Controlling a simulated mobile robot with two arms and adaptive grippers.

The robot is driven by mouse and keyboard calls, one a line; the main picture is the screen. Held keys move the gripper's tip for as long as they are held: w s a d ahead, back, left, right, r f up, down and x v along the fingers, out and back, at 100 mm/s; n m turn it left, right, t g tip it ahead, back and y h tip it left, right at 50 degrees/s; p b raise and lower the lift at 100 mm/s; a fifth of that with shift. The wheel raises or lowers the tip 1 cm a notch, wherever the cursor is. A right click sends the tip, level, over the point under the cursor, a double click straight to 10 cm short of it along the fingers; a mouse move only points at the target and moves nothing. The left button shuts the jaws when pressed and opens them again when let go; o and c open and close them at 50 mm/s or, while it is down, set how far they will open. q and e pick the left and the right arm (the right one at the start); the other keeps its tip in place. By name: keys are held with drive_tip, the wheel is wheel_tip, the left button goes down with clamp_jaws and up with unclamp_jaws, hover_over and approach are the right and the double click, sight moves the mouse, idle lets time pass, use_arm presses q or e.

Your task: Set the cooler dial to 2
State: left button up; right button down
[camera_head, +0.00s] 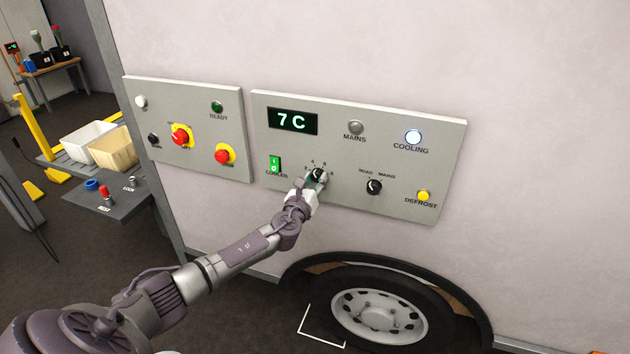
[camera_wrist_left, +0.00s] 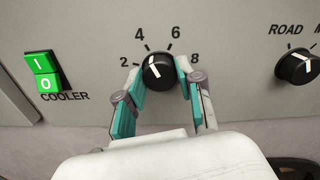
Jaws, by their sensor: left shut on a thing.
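The cooler dial (camera_head: 317,173) is a small black round knob on the grey control panel. In the left wrist view the dial (camera_wrist_left: 159,71) has the numbers 2, 4, 6 and 8 around its upper half. Its white pointer mark leans to the upper left, roughly toward 4. My left gripper (camera_head: 315,180) is at the dial, and in the left wrist view its teal-padded fingers (camera_wrist_left: 160,78) are shut on the dial from both sides. My right gripper is not in view.
The panel's display (camera_head: 293,121) reads 7 C. A green cooler switch (camera_head: 275,165) is left of the dial, and a road/mains knob (camera_head: 374,187) is to the right. The cooling lamp (camera_head: 413,137) is bright. A wheel (camera_head: 380,309) is below the panel.

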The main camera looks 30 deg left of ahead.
use_arm(q)
drive_tip(key=shift+f+n+b, duration=0.15)
drive_tip(key=shift+n+b, duration=0.55)
drive_tip(key=shift+n, duration=0.3)
drive_tip(key=shift+n+b, duration=0.7)
drive_tip(key=shift+n, duration=0.5)
drive_tip(key=n+b, duration=0.1)
drive_tip(key=n, duration=0.2)
drive_tip(key=shift+n+b, duration=0.4)
drive_tip(key=shift+n, duration=0.9)
drive_tip(key=o, duration=1.2)
drive_tip(key=shift+c, duration=0.2)
